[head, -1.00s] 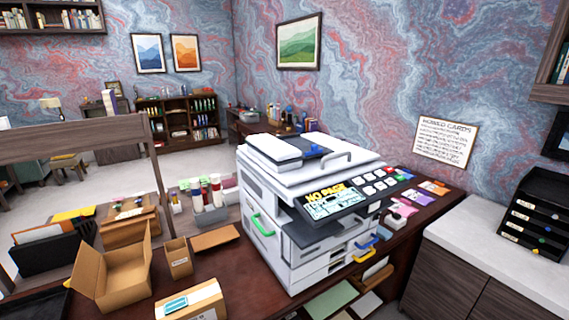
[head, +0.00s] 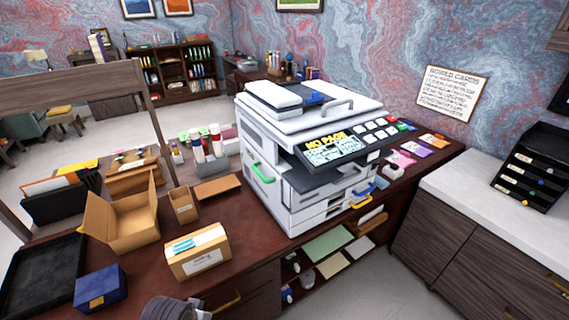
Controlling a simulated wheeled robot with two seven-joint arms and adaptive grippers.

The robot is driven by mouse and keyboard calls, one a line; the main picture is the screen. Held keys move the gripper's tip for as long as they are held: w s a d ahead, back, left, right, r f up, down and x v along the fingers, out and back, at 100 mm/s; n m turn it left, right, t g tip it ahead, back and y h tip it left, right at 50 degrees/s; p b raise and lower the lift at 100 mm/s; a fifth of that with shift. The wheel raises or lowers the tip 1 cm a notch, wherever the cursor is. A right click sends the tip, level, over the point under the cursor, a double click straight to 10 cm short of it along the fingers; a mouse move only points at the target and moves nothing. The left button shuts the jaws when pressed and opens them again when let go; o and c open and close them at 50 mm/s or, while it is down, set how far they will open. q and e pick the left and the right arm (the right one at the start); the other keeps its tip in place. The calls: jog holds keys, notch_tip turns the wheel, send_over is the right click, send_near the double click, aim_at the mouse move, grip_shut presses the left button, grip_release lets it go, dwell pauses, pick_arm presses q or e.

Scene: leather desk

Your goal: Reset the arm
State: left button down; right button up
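Neither of my grippers shows its fingers in the head view, so I cannot see whether they hold anything. A white printer (head: 308,150) stands on the dark red-brown leather desk (head: 236,262). Its tilted panel screen (head: 335,148) reads "NO PAGE", and a green handle (head: 263,173) is on its side. A grey rounded part is cut off at the bottom edge, left of the middle.
An open cardboard box (head: 122,222), a closed carton (head: 198,252), a blue box (head: 101,287) and a black tray (head: 40,276) are on the desk's left. A white-topped cabinet (head: 470,190) stands right. Shelves with papers (head: 328,243) are below the printer.

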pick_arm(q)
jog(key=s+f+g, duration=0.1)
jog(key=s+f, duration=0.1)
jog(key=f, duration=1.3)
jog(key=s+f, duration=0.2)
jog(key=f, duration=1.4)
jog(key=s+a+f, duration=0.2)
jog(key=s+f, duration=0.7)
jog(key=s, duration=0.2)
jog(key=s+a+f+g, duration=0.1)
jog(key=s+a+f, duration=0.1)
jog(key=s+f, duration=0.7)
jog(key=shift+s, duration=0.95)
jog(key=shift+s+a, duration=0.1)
